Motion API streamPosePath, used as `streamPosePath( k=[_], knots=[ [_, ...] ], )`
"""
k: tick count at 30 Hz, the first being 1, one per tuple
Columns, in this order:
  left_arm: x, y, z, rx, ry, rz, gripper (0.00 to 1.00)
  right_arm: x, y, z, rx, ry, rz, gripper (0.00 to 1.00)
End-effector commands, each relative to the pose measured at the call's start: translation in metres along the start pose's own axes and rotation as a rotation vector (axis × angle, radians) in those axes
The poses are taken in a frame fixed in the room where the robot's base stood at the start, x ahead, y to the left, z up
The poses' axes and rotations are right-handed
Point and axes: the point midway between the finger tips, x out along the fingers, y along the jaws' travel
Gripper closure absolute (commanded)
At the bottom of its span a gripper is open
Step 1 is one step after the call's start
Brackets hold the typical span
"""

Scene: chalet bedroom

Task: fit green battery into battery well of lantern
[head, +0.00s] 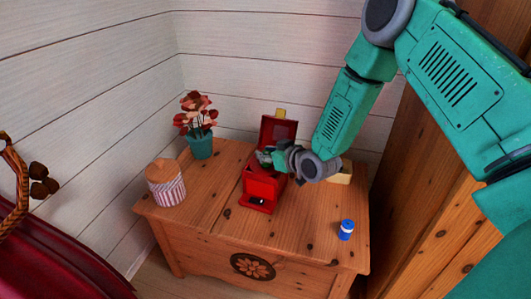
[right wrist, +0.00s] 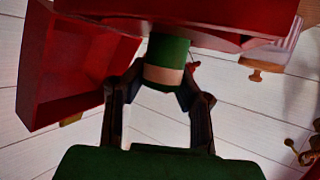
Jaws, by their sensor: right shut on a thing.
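The red lantern (head: 262,187) stands on the wooden chest, with a red panel (head: 278,130) raised at its back. My right gripper (head: 268,158) is at the lantern's upper part, in front of the raised panel. In the right wrist view its fingers (right wrist: 160,88) are shut on the green battery (right wrist: 167,50), which has a copper-coloured band. The battery's far end meets or passes behind the red lantern body (right wrist: 200,22); I cannot tell how deep it sits. The battery well is hidden. My left gripper is not in view.
On the wooden chest (head: 220,215) are a striped jar (head: 166,190) at left, a potted red plant (head: 199,145) at the back, a blue-and-white bottle (head: 346,230) at front right, and a pale wooden block (head: 341,174) behind my gripper. The front middle is clear.

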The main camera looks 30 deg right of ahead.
Motion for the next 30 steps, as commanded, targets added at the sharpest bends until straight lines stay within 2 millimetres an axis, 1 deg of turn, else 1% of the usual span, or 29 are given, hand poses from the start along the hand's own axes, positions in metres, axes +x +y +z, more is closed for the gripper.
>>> streamPosePath(
  k=[4,5,6,7,16,20,23,30],
  knots=[
    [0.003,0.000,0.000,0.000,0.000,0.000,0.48,0.002,0.000,0.004,0.000,0.000,0.000,1.00],
    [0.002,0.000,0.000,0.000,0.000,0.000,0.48,0.002,0.000,0.004,0.000,0.001,0.000,0.71],
    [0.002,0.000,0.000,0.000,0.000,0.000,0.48,0.002,0.000,0.003,0.000,0.001,0.000,0.57],
    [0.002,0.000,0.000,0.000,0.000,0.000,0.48,0.001,0.000,0.003,0.000,0.001,0.000,0.54],
    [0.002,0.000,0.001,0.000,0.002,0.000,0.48,0.001,0.000,0.003,0.000,0.000,0.000,0.54],
    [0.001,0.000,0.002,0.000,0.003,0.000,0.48,-0.009,0.000,0.003,0.000,0.001,0.000,0.54],
    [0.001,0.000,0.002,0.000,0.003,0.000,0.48,-0.026,0.000,0.003,0.002,-0.001,0.000,0.54],
    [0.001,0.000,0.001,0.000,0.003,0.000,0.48,-0.078,0.001,0.004,0.002,-0.001,0.000,0.54]
  ],
)
